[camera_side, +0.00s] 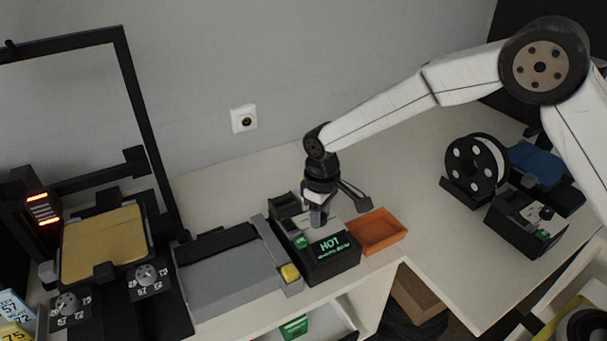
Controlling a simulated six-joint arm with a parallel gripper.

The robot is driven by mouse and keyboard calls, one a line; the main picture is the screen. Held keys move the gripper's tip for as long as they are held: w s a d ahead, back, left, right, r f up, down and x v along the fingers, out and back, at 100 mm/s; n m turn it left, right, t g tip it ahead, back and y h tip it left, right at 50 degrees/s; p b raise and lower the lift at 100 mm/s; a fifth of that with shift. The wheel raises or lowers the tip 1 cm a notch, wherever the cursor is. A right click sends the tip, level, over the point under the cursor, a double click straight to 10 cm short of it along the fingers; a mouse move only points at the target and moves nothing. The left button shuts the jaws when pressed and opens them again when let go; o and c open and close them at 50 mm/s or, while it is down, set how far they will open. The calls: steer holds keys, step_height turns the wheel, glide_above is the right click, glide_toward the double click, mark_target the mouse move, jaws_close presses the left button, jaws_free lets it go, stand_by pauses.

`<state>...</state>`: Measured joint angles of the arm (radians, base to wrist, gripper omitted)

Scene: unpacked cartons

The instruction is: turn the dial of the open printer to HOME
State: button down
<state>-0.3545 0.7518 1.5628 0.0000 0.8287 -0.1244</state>
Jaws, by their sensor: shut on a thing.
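My gripper (318,217) points down onto the top of a black control box (330,267) in the middle, with a grey-white top face and a green display reading HOT. The jaws are shut on what seems to be this box's dial; the fingers hide it and its setting. The open-frame printer (127,70) stands at the left with a yellow bed (103,243). Two dials with numbered plates, one at its front right (146,273) and one at its front left (67,303), stand clear of my gripper.
Further right are a spool (477,165) and a similar control box (525,222). Table between is clear.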

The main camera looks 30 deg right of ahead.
steer(key=shift+w+r+m, duration=0.1)
steer(key=shift+m, duration=1)
steer(key=shift+c, duration=1.5)
jaws_free()
steer(key=shift+r, duration=3.9)
